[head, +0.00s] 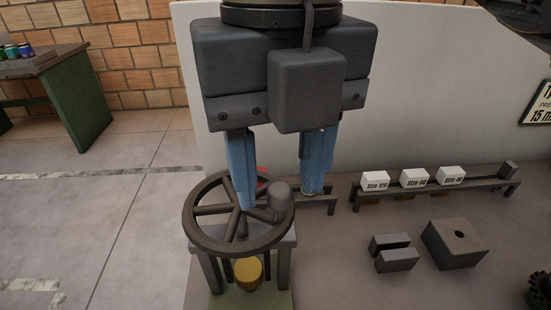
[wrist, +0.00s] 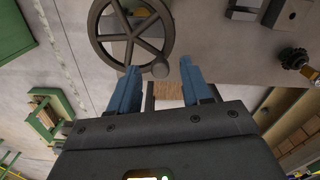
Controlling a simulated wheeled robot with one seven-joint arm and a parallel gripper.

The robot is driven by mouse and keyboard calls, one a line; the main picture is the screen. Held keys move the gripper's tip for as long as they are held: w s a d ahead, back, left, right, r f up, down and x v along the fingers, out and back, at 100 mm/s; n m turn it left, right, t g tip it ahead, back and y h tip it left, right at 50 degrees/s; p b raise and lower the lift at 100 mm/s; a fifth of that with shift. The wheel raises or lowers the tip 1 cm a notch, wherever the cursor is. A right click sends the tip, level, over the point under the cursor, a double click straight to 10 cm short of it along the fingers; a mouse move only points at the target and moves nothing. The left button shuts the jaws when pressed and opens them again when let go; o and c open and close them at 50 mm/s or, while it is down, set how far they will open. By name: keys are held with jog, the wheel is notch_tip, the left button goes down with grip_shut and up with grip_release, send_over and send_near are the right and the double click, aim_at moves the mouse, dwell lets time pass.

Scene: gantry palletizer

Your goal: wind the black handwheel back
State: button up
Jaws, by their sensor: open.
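The black handwheel (head: 238,250) is a spoked ring lying flat on a grey stand in the head view. Its rounded grey knob (head: 280,193) stands up at the right side of the rim. My gripper (head: 280,199) is open, with blue fingers pointing down. In the head view the left fingertip overlaps the wheel and the right one is to the right of the knob. In the wrist view the wheel (wrist: 97,45) is at the top, and the knob (wrist: 159,69) shows between the fingertips (wrist: 159,65). I cannot tell whether either finger touches the knob.
A yellow rounded part (head: 248,272) sits under the wheel. To the right, a low rail (head: 490,184) carries white size-marked blocks (head: 414,177). A slotted grey block (head: 394,253) and a square block with a hole (head: 455,243) lie nearby. A green bench (head: 75,105) stands at far left.

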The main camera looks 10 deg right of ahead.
jog(key=shift+f, duration=0.45)
jog(key=shift+c, duration=0.3)
grip_shut()
